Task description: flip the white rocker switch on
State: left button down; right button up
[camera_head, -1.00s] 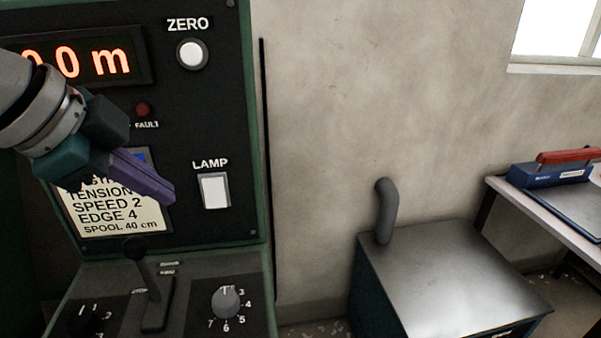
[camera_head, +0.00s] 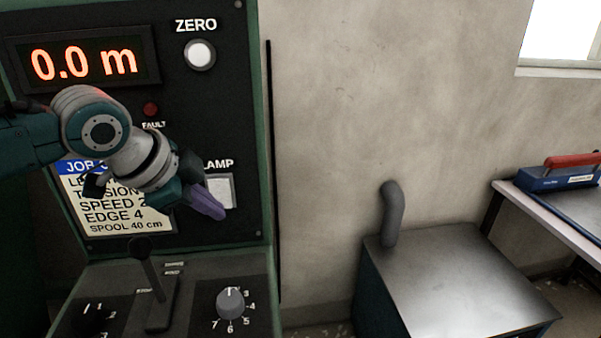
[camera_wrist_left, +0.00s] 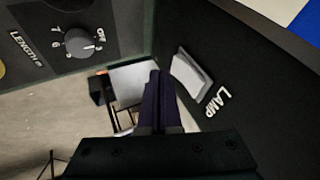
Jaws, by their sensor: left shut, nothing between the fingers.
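The white rocker switch (camera_head: 222,190) sits under the LAMP label on the black panel. My left gripper (camera_head: 219,213) is in front of it and covers its left and lower part in the head view. In the left wrist view the white rocker switch (camera_wrist_left: 191,73) shows whole, just to the right of the purple fingers (camera_wrist_left: 159,90). The fingers are shut with nothing between them. I cannot tell whether they touch the switch. My right gripper is in neither view.
A round white ZERO button (camera_head: 200,54) and a red FAULT lamp (camera_head: 151,109) are above. A lever (camera_head: 148,275) and a numbered knob (camera_head: 230,302) stand on the console below. A metal-topped cabinet (camera_head: 465,275) with a grey pipe is at the right.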

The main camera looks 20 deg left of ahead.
pick_arm(q)
jog(key=shift+w+a+f, duration=0.1)
jog(key=shift+w+a, duration=0.2)
jog(key=shift+w, duration=0.25)
jog(key=shift+w+a+f, duration=0.1)
jog(key=shift+w+a, duration=0.05)
jog(key=shift+w, duration=0.1)
